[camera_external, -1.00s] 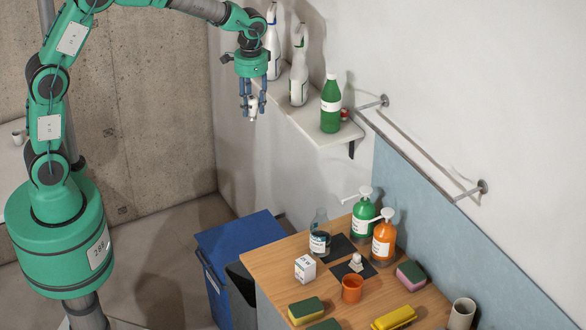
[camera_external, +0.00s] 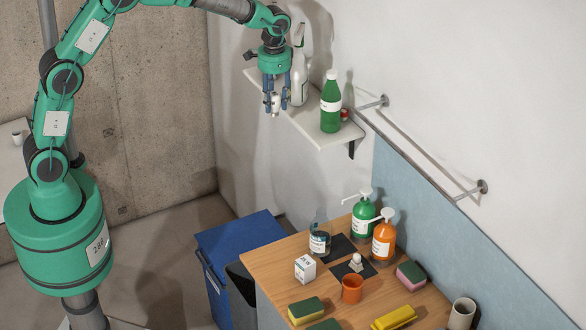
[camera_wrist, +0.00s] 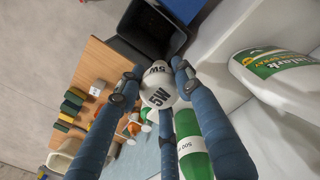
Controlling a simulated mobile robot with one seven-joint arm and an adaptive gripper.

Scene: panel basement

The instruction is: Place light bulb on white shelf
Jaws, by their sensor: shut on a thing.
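My gripper (camera_external: 275,102) is shut on the white light bulb (camera_external: 275,106), which hangs between the blue fingers. In the wrist view the bulb (camera_wrist: 160,84) shows a "5W" mark and sits between the fingertips. The white shelf (camera_external: 322,137) is fixed to the wall at the right of the gripper. The bulb appears beside or over the shelf's left part in the external view; its exact height above the shelf is hard to tell.
On the shelf stand a green bottle (camera_external: 331,103), a white spray bottle (camera_external: 299,80) close to the gripper, and a small red item (camera_external: 344,115). Below are a wooden counter (camera_external: 265,265) with several items and a blue bin (camera_external: 237,236). A wall rail (camera_external: 425,150) runs right of the shelf.

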